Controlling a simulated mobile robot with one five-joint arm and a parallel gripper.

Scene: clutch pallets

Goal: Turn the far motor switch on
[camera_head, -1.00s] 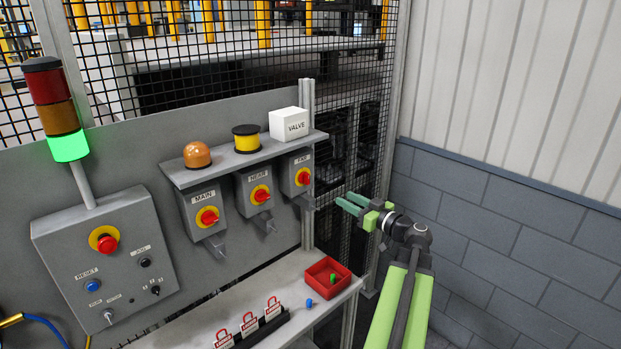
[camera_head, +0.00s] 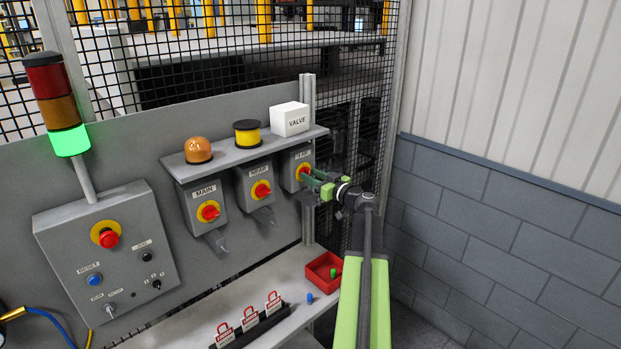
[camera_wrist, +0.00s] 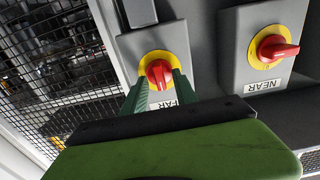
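The far motor switch is a red knob on a yellow ring (camera_head: 303,171), on a grey box labelled FAR at the right end of the row. My gripper (camera_head: 313,181) is at this switch. In the wrist view its two green fingers (camera_wrist: 160,88) are apart, one on each side of the red knob (camera_wrist: 158,73). Their tips are close to the knob; I cannot tell whether they touch it. The FAR label shows partly between the fingers. In the head view the fingers hide part of the box front.
The NEAR switch (camera_head: 261,190) and MAIN switch (camera_head: 208,211) are to the left. A shelf above holds a white VALVE box (camera_head: 290,119), a yellow spool and an orange dome. Below are a red tray (camera_head: 318,281) and lockout tags. A mesh fence stands behind.

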